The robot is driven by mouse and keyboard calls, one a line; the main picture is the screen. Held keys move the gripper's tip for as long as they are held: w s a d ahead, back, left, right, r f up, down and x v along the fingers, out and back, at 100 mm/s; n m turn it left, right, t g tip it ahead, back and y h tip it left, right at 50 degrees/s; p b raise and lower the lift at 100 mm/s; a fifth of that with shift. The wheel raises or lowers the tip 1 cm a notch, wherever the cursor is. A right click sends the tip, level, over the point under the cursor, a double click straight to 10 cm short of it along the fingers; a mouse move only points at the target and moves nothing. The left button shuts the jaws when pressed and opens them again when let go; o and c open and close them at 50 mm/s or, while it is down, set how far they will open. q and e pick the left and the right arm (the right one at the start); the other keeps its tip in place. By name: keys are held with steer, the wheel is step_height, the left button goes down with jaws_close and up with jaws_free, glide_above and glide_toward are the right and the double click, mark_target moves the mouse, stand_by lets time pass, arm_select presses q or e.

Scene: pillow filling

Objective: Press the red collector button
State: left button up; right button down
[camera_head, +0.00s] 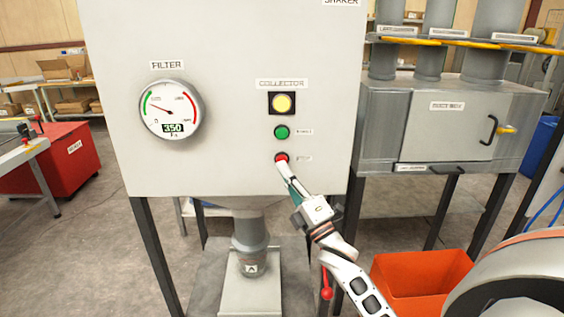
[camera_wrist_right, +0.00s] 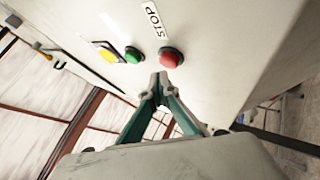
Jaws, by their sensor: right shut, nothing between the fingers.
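The red collector button (camera_head: 282,158) is the lowest on the front of the white cabinet (camera_head: 225,80), below the green button (camera_head: 281,132) and the yellow lamp (camera_head: 282,103). In the right wrist view the red button (camera_wrist_right: 171,57) sits beside a STOP label (camera_wrist_right: 154,19). My right gripper (camera_head: 284,167) is shut and empty, with its fingertips at the lower edge of the red button. In the right wrist view the fingertips (camera_wrist_right: 160,80) lie just below the button; I cannot tell whether they touch it. My left gripper is not in view.
A round FILTER gauge (camera_head: 172,109) reading 350 is on the cabinet's left side. A grey metal box (camera_head: 385,125) with a handle stands to the right. An orange bin (camera_head: 420,275) is on the floor at lower right. A red lever (camera_head: 326,285) hangs below the cabinet.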

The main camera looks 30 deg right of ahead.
steer(key=s+a, duration=0.1)
steer(key=s, duration=0.2)
steer(key=s+a+p, duration=0.1)
steer(key=shift+s+a, duration=0.15)
steer(key=shift+a, duration=0.2)
stand_by(0.8)
steer(key=s+a+f+m+g, duration=0.3)
steer(key=s+a+f+m, duration=0.1)
steer(key=f, duration=0.6)
steer(key=s+a+f+m+g, duration=0.3)
steer(key=s+f, duration=0.1)
steer(key=f, duration=0.6)
steer(key=s+a+f+m+g, duration=0.3)
steer(key=a+f+m+g, duration=0.1)
steer(key=f, duration=0.7)
steer(key=s+a+f+m+g+y, duration=0.1)
steer(key=s+a+f+m+g, duration=0.2)
steer(key=s+f, duration=0.6)
steer(key=shift+s+a+f+m+g+y, duration=0.15)
steer(key=shift+s+a+m+g+y, duration=0.15)
steer(key=shift+s+a+m, duration=0.7)
